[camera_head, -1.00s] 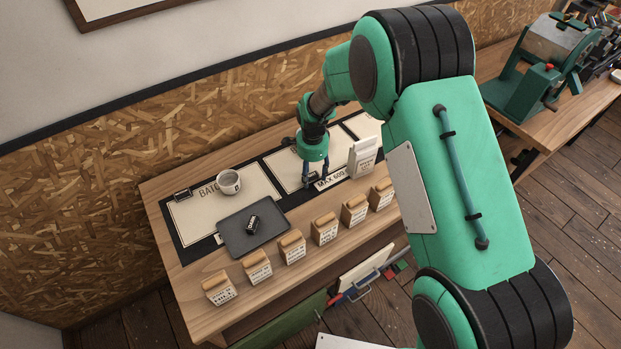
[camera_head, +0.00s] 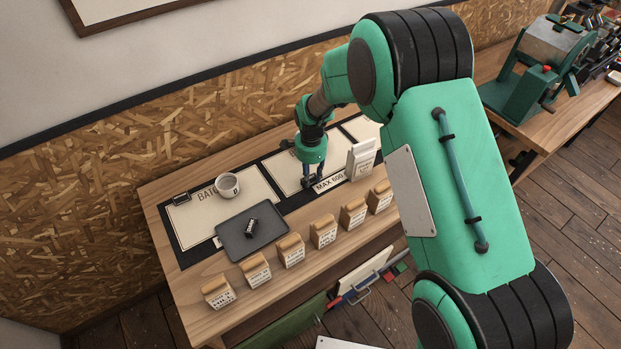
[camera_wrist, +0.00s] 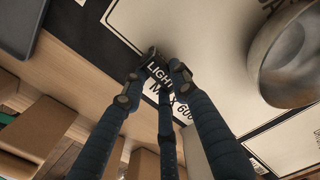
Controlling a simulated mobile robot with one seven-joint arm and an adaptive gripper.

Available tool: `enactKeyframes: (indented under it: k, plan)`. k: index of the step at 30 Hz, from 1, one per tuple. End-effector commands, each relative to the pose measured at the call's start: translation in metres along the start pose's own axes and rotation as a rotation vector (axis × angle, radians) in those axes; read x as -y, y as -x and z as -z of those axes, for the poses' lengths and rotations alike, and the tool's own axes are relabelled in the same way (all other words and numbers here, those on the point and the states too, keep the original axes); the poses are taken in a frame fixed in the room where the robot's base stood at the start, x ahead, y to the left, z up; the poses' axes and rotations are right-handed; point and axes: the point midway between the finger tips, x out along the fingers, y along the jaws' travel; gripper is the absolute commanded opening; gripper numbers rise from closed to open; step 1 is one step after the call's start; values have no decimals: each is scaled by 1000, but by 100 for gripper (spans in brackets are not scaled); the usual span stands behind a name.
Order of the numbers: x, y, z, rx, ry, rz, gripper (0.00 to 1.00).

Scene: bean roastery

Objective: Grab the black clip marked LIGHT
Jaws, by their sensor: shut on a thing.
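The black clip marked LIGHT (camera_wrist: 158,68) shows between my fingertips in the wrist view, its white lettering partly visible. My gripper (camera_head: 311,184) points down over the middle of the table, at the front edge of the middle board and beside the MAX 600 label. In the wrist view my gripper (camera_wrist: 154,80) is shut on this clip, with fingers on both sides of it. In the head view the clip is too small and hidden by the fingers to make out.
Several tan bags (camera_head: 323,230) line the front edge. A white bag (camera_head: 361,159) stands close right of my gripper. A round vessel (camera_wrist: 292,55) is at right in the wrist view.

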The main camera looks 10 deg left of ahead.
Motion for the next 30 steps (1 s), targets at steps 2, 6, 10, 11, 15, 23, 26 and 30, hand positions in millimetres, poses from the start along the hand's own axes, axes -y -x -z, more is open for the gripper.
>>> enactKeyframes:
  k: [2, 6, 10, 11, 15, 23, 26, 30]
  plan:
    - [1, 7, 0, 0, 0, 2, 16]
    - [1, 23, 0, -1, 0, 3, 16]
    - [1, 43, 0, -1, 0, 3, 16]
    - [1, 48, 0, -1, 0, 3, 16]
    - [1, 70, 0, -1, 0, 3, 16]
    - [0, 94, 0, 0, 0, 1, 16]
    - [0, 96, 0, 0, 0, 1, 16]
    - [0, 97, 0, 0, 0, 1, 16]
